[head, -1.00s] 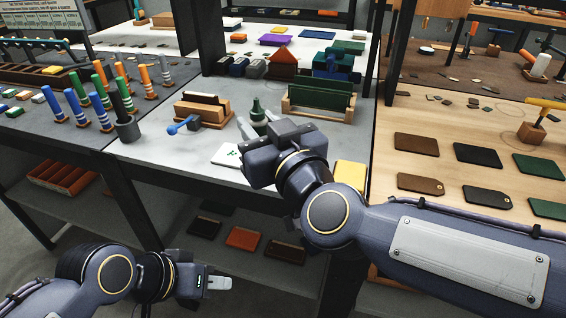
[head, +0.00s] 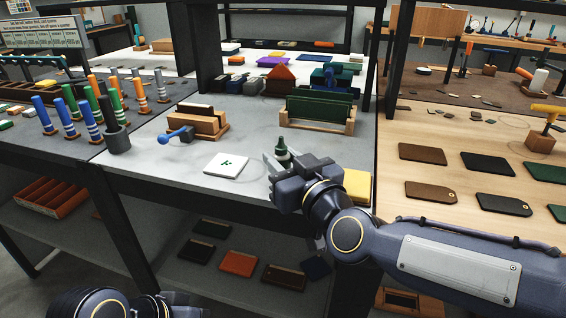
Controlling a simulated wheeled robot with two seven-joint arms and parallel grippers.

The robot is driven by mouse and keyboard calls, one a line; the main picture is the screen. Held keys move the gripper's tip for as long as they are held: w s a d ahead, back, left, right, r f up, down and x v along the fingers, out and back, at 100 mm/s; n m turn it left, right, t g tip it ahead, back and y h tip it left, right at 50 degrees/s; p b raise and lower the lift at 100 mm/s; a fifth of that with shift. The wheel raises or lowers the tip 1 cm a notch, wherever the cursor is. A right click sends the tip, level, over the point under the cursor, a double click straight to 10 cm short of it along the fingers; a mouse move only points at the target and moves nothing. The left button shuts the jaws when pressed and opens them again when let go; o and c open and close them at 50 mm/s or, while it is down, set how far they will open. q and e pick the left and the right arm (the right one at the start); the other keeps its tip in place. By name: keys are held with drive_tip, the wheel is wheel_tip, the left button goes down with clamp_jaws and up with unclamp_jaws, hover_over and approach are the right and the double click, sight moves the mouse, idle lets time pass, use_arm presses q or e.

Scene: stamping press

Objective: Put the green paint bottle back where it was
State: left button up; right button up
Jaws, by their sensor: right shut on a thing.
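The green paint bottle (head: 282,148), dark green with a narrow neck, is upright in my right gripper (head: 276,163) over the front of the grey middle table. The gripper is shut on it and hides its lower part, so I cannot tell whether its base touches the table. A white card with a green mark (head: 227,165) lies flat just left of the gripper. My left arm shows only at the bottom left edge; its fingers are cut off by the frame.
A yellow block (head: 357,185) is just right of my right gripper. A dark cup (head: 117,138) and several colored markers stand left.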

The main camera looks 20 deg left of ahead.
drive_tip(key=shift+f, duration=0.2)
drive_tip(key=o, duration=1)
drive_tip(key=shift+r, duration=0.1)
drive_tip(key=shift+r, duration=0.1)
drive_tip(key=shift+s+d, duration=0.2)
drive_tip(key=v, duration=1.1)
drive_tip(key=shift+s+d, duration=0.15)
